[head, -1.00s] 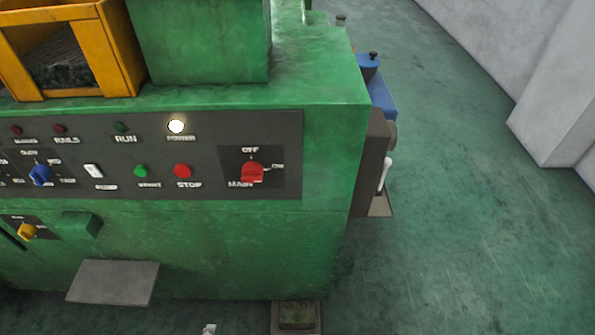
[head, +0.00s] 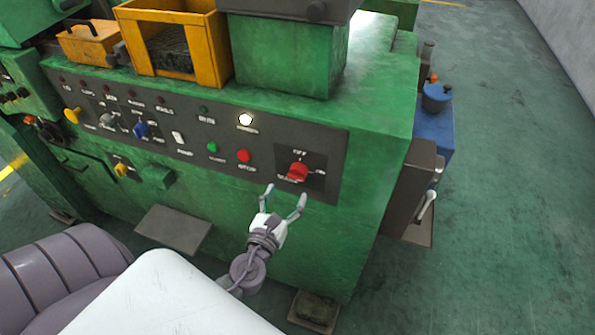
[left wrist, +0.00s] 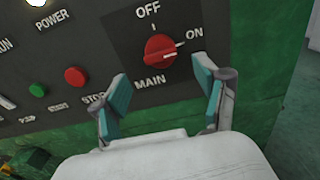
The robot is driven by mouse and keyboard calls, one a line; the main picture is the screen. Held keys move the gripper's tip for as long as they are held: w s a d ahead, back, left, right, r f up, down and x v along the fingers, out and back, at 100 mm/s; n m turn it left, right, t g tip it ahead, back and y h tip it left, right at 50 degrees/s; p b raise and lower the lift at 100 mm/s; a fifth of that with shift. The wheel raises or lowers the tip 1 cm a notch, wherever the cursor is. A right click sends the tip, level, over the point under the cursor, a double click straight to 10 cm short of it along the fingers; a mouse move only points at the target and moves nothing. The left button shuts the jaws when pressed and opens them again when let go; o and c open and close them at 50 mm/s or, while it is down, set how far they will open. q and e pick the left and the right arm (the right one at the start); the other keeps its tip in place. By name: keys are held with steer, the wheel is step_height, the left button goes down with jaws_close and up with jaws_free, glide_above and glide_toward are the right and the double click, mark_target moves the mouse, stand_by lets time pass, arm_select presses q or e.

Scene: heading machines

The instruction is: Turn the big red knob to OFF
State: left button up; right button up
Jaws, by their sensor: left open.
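The big red knob (head: 298,171) sits on a dark MAIN plate at the right end of the green machine's control panel. In the left wrist view the knob (left wrist: 160,48) is near the top centre, with OFF above it and ON to its right. Its ridge appears to lie toward ON. My left gripper (head: 286,191) is open and empty, just in front of and below the knob. In the left wrist view its fingers (left wrist: 161,78) are spread to either side below the knob, apart from it. My right gripper is not in view.
A red STOP button (head: 243,156) and a green button (head: 212,147) are left of the knob. A lit POWER lamp (head: 245,119) is above them. A dark box with a light lever (head: 427,207) juts from the machine's right side. Open floor lies to the right.

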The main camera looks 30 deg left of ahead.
mark_target(296, 174)
arm_select(q)
steer(key=p+x, duration=0.1)
steer(key=x, duration=0.5)
steer(key=shift+w+d, duration=0.1)
steer(key=shift+w, duration=0.55)
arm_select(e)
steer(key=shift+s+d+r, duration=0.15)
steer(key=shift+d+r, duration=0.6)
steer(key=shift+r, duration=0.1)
arm_select(q)
steer(key=c, duration=1.2)
steer(key=shift+o, duration=0.2)
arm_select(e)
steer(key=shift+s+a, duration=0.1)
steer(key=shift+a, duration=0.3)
